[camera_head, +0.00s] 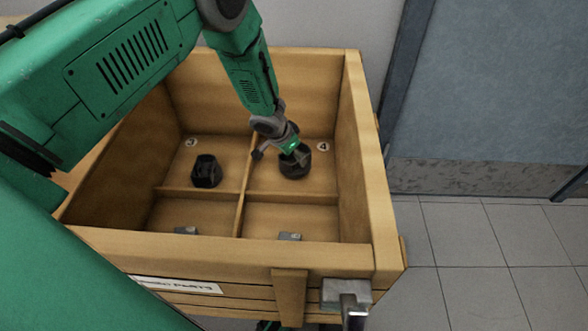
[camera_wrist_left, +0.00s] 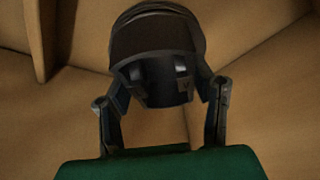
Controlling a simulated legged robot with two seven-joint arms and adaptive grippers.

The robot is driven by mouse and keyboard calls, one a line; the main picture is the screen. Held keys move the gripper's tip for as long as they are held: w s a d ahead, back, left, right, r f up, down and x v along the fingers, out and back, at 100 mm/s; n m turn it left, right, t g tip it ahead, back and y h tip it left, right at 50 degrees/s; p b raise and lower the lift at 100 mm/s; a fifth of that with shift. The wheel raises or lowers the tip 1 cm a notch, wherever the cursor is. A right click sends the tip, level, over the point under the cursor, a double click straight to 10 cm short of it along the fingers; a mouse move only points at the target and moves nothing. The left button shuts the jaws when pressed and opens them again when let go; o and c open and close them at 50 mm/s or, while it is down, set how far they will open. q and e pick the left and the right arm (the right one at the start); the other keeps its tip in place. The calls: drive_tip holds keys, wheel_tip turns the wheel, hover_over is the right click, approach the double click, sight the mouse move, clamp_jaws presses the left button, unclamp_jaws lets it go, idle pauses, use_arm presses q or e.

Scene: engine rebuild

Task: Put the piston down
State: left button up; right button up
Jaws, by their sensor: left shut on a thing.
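A dark piston (camera_head: 294,165) is in the back right compartment of the wooden crate (camera_head: 358,150), beside the label 4. My left gripper (camera_head: 279,153) reaches down into that compartment and is shut on the piston. In the left wrist view the piston (camera_wrist_left: 158,62) sits between the two fingers of my left gripper (camera_wrist_left: 164,108), one at each side. The piston is at or close to the compartment floor; I cannot tell whether it touches. A second dark piston (camera_head: 206,171) stands in the back left compartment, near the label 3.
Low wooden dividers (camera_head: 241,200) split the crate floor. Small grey pieces (camera_head: 186,230) (camera_head: 290,236) show in the front compartments, partly hidden by the front wall. A grey metal bracket (camera_head: 346,293) is at the crate's front right corner. Tiled floor (camera_head: 460,240) lies clear to the right.

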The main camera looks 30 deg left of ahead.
use_arm(q)
wheel_tip(320, 180, down, 4)
drive_tip(key=shift+r+b, duration=0.2)
drive_tip(key=shift+b, duration=0.8)
drive_tip(key=shift+r, duration=0.1)
drive_tip(key=shift+c, duration=0.5)
drive_tip(key=o, duration=1.7)
drive_tip(key=shift+c, duration=0.2)
drive_tip(key=p+v, duration=0.4)
drive_tip(key=v, duration=0.6)
drive_tip(key=shift+s+r, duration=0.15)
drive_tip(key=shift+r, duration=0.2)
drive_tip(key=shift+s+a+r+p, duration=0.15)
drive_tip(key=shift+s+r+p, duration=0.2)
drive_tip(key=shift+r, duration=0.2)
drive_tip(key=shift+w, duration=0.1)
